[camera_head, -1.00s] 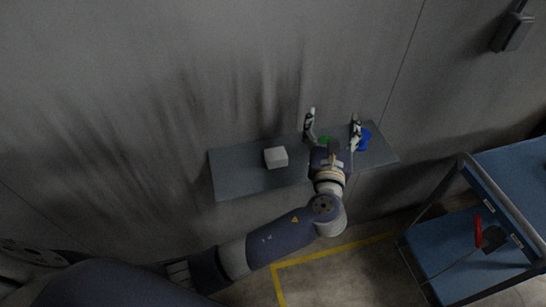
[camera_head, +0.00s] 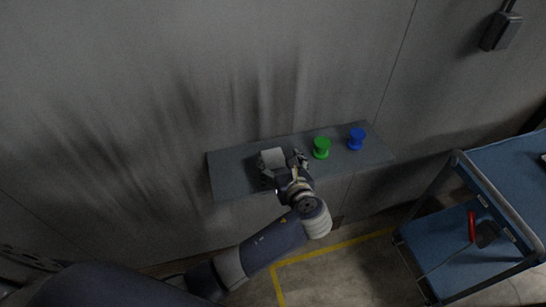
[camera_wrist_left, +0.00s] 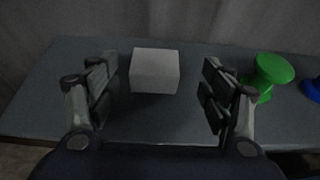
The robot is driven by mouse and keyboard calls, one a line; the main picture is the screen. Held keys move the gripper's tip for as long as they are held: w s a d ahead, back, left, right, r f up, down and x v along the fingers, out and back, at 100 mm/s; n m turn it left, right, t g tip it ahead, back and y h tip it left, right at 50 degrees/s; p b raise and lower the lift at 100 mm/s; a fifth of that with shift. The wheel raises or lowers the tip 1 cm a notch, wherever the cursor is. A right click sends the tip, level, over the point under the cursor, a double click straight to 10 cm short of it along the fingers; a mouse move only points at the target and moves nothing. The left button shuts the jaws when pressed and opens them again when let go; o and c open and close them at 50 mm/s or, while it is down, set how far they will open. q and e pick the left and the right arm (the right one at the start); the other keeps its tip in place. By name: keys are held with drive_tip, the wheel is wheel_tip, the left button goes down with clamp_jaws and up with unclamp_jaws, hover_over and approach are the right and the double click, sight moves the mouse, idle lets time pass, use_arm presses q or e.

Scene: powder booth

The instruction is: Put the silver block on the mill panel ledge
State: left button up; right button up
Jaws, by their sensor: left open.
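The silver block (camera_head: 272,157) sits on the grey ledge (camera_head: 228,181) along the wall, left of the middle. My left gripper (camera_head: 283,163) is open right at the block in the head view and partly covers it. In the left wrist view the block (camera_wrist_left: 155,70) shows beyond and between the two open fingers of my left gripper (camera_wrist_left: 160,95), nearer the left finger, with nothing held. The ledge (camera_wrist_left: 150,125) shows bare in front of the block. My right gripper is not in view.
A green spool (camera_head: 321,147) and a blue spool (camera_head: 356,139) stand on the ledge to the right of the block. A blue cart (camera_head: 455,250) with a red-handled tool (camera_head: 472,226) stands at the right. The ledge's left end is clear.

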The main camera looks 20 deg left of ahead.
sight(274, 156)
use_arm(q)
drive_tip(key=x, duration=0.2)
drive_tip(key=p+x, duration=0.1)
drive_tip(key=x, duration=0.1)
drive_tip(key=shift+a, duration=0.4)
drive_tip(key=c, duration=1.5)
